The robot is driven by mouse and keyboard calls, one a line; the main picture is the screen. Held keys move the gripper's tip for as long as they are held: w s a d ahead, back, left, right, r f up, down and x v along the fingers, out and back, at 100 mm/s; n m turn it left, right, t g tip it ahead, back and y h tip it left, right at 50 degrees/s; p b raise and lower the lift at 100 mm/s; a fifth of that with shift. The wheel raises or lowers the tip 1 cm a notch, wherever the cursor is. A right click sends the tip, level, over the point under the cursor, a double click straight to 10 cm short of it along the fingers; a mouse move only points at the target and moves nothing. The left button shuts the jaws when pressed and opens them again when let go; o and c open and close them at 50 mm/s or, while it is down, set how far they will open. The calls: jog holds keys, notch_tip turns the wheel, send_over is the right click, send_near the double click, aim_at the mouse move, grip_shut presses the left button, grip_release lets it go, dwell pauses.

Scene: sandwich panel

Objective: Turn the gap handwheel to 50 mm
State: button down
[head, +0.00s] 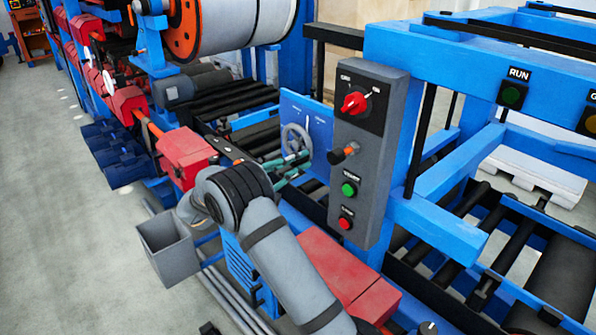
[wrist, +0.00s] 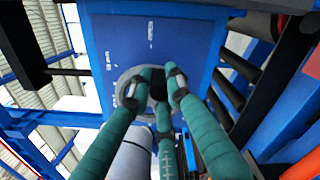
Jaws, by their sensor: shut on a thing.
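The grey gap handwheel (head: 297,136) stands in front of a blue panel (head: 318,118) with a pale pointer line and small markings too small to read. In the wrist view the wheel's rim (wrist: 124,84) shows behind my fingers, in front of the blue panel (wrist: 150,40). My gripper (head: 296,168) has teal fingers and reaches the lower part of the wheel in the head view. In the wrist view my gripper (wrist: 160,78) is shut on the handwheel, with its fingers over the rim and hub. The fingers hide part of the wheel.
A grey control box (head: 368,150) with a red rotary switch (head: 354,103), an orange-tipped lever (head: 345,152), a green button (head: 348,189) and a red button (head: 345,223) stands just right of the wheel. Black rollers (head: 240,98) lie behind. A grey bin (head: 167,248) stands at left.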

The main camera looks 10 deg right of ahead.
jog(key=m+b, duration=0.1)
jog(key=b, duration=0.1)
jog(key=f+m+b, duration=0.1)
jog(key=m+b, duration=0.1)
jog(key=w+f+m+b, duration=0.1)
jog(key=m+b, duration=0.1)
jog(key=shift+a+f+b, duration=0.25)
jog(key=shift+a+b, duration=0.05)
jog(key=shift+b, duration=0.1)
jog(key=shift+m, duration=0.3)
jog(key=c, duration=1.6)
grip_release()
jog(key=shift+r, duration=0.1)
jog(key=shift+c, duration=0.2)
jog(key=shift+a, duration=0.1)
jog(key=v, duration=1.2)
